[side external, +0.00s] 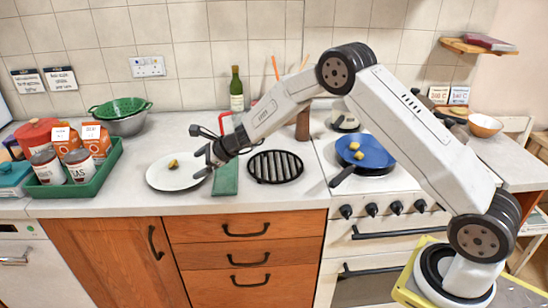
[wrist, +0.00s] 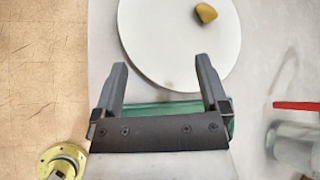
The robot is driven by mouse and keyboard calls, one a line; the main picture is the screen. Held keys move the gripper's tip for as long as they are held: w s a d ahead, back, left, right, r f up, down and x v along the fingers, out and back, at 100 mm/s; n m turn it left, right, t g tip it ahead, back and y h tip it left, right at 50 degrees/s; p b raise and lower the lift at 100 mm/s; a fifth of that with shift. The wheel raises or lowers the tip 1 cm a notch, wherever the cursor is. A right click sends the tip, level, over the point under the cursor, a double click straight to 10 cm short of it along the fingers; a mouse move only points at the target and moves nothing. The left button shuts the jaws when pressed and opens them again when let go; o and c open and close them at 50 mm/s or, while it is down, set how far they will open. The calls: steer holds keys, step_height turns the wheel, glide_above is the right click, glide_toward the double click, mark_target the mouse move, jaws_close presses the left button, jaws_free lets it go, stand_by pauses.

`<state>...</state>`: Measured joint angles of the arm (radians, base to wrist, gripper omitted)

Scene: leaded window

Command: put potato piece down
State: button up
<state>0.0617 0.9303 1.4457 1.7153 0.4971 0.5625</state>
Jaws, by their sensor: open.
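A yellow-brown potato piece (side external: 173,163) lies on the white plate (side external: 160,180) on the left counter. In the wrist view the potato piece (wrist: 206,12) sits on the far part of the plate (wrist: 165,45), beyond my fingertips. My gripper (side external: 200,156) is at the plate's right side, apart from the potato piece. In the wrist view my gripper (wrist: 161,66) has its two fingers spread wide with nothing between them but a view of the plate.
A green cloth (side external: 226,181) lies right of the plate, partly under my gripper. A black ribbed trivet (side external: 275,167) is further right. A green tray (side external: 98,187) with cans and cartons stands left. A bottle (side external: 236,92) and a colander (side external: 120,107) stand behind.

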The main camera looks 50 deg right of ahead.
mark_target(174, 161)
steer(key=w+m+t, duration=0.1)
steer(key=w+m, duration=0.1)
steer(key=w+d+f+m, duration=0.1)
steer(key=w+m, duration=0.1)
steer(key=w+d+f+m+t, duration=0.1)
steer(key=w, duration=0.1)
steer(key=shift+m+t, duration=0.3)
steer(key=shift+m, duration=0.1)
steer(key=shift+w+d+m+t, duration=0.25)
steer(key=shift+w+m+t, duration=0.15)
steer(key=shift+w+m, duration=0.2)
steer(key=shift+w+f, duration=0.1)
steer(key=shift+x, duration=1.15)
steer(key=shift+a+f, duration=0.1)
steer(key=shift+x, duration=2.5)
